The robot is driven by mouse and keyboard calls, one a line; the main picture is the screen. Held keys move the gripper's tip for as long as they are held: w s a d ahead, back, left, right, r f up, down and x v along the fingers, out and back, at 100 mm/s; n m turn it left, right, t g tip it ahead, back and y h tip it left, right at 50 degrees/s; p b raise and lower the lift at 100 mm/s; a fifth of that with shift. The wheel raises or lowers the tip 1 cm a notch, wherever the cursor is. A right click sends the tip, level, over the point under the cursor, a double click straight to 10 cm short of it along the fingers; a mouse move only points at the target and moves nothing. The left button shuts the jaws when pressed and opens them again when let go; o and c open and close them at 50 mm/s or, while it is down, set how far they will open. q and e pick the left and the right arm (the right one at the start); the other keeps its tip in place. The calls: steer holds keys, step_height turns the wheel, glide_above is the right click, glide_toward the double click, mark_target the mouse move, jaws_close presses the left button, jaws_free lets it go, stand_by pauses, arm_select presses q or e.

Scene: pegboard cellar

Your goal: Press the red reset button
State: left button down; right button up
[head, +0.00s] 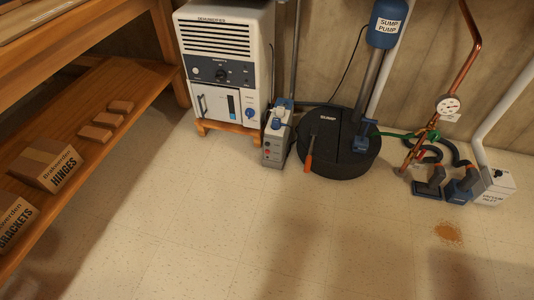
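A small grey box (272,152) stands on the floor between the white dehumidifier and the black sump lid. Its front carries a few small round spots, at least one of them reddish. They are too small to tell which is a reset button, and I can read no label there. A blue and white fitting (279,117) sits on top of the box. Neither of my grippers is in view.
A dehumidifier (228,65) stands on a low wooden stand. Shelves with boxes (47,164) are left; pipes and a gauge (449,105) right. A brown stain (447,232) marks the otherwise open floor.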

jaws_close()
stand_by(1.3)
